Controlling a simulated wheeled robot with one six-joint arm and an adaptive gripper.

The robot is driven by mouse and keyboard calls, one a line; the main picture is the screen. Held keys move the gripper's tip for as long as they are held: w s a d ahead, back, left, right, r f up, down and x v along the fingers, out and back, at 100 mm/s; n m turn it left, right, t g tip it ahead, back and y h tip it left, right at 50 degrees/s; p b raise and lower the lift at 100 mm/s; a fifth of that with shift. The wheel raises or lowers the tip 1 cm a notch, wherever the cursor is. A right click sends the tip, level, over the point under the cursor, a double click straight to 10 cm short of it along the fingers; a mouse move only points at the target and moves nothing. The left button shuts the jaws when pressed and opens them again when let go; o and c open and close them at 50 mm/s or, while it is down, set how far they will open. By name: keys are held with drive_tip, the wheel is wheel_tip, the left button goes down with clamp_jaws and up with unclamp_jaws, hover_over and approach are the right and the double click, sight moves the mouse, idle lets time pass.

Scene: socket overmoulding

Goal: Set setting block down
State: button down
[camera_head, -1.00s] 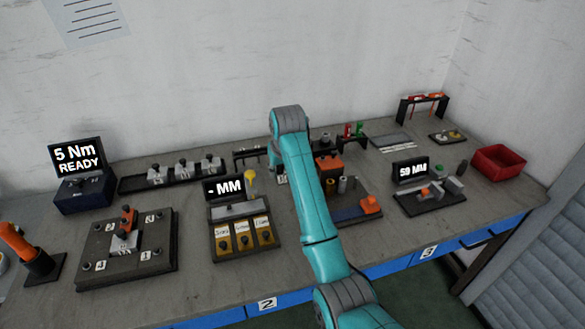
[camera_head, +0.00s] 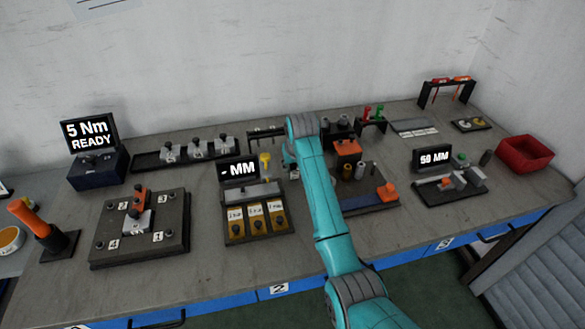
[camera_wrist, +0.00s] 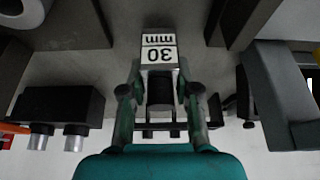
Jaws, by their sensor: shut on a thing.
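The setting block (camera_wrist: 159,52) is a pale block with "30 mm" on its face, upside down in the wrist view. My gripper (camera_wrist: 160,86) has a finger on each side of it and is shut on it. The grey bench surface shows beyond the block; I cannot tell whether the block touches it. In the head view my arm hides most of the gripper, near the back of the bench behind the "- MM" display (camera_head: 239,170).
A black tray (camera_head: 150,160) with several small blocks stands back left. A fixture with an orange block (camera_head: 347,147) and a "59 MM" gauge (camera_head: 433,158) are right of my arm. A red bin (camera_head: 525,153) sits far right.

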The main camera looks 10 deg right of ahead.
drive_tip(key=shift+f, duration=0.5)
drive_tip(key=shift+f, duration=0.1)
drive_tip(key=c, duration=0.8)
unclamp_jaws()
drive_tip(key=shift+c, duration=0.2)
